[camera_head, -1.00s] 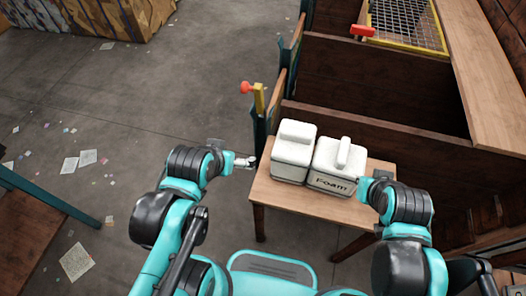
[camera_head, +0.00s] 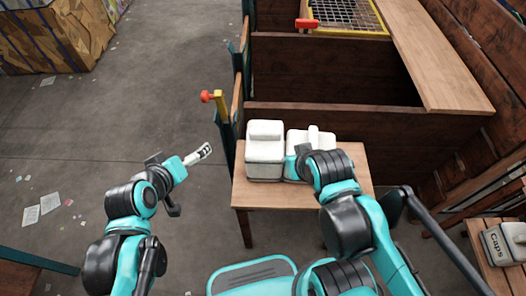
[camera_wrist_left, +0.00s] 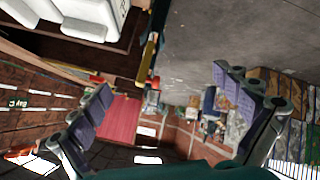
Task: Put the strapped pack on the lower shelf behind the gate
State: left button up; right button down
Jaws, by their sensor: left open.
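No strapped pack can be made out for certain. Two white containers stand side by side on a small wooden table: a block-topped one (camera_head: 265,152) at left and a handled one (camera_head: 318,138) at right, partly hidden by my right arm. A yellow-framed mesh gate (camera_head: 347,17) with a red handle (camera_head: 307,23) is at the top. The shelf behind it cannot be told apart. My left gripper (camera_head: 203,152) is open and empty, left of the table over the floor; its spread fingers show in the left wrist view (camera_wrist_left: 163,82). My right wrist is against or just above the handled container; its fingers are hidden.
The small table (camera_head: 350,160) stands before dark wooden bays (camera_head: 335,70). A red-tipped yellow lever (camera_head: 219,102) rises at its left. The floor at left is open, with scattered papers.

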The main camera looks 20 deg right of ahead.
pick_arm(q)
jog(key=w+d+r+n+t+h+b, duration=0.1)
jog(key=w+d+r+n+t+h, duration=0.3)
jog(key=d+n, duration=0.4)
jog(key=w+d+r+n+t+h+b, duration=0.15)
jog(key=w+d+r+n, duration=0.3)
jog(key=d, duration=0.55)
jog(key=n+y, duration=0.5)
jog(key=n, duration=1.3)
send_near(265, 125)
jog(key=shift+w+d+r+g, duration=0.1)
jog(key=shift+w+r+g, duration=0.1)
jog(key=shift+r, duration=0.35)
jog(key=shift+w+d+r+g, duration=0.1)
jog(key=shift+w+r, duration=0.1)
jog(key=shift+r, duration=0.35)
jog(key=shift+w+f+n, duration=0.1)
jog(key=shift+f+n, duration=0.15)
jog(key=shift+f, duration=0.1)
jog(key=b+x, duration=0.2)
jog(key=x, duration=0.5)
jog(key=shift+w+f+b, duration=0.15)
jog(key=shift+w+b, duration=0.1)
jog(key=shift+b, duration=0.1)
jog(key=shift+s, duration=0.1)
jog(key=c, duration=1.6)
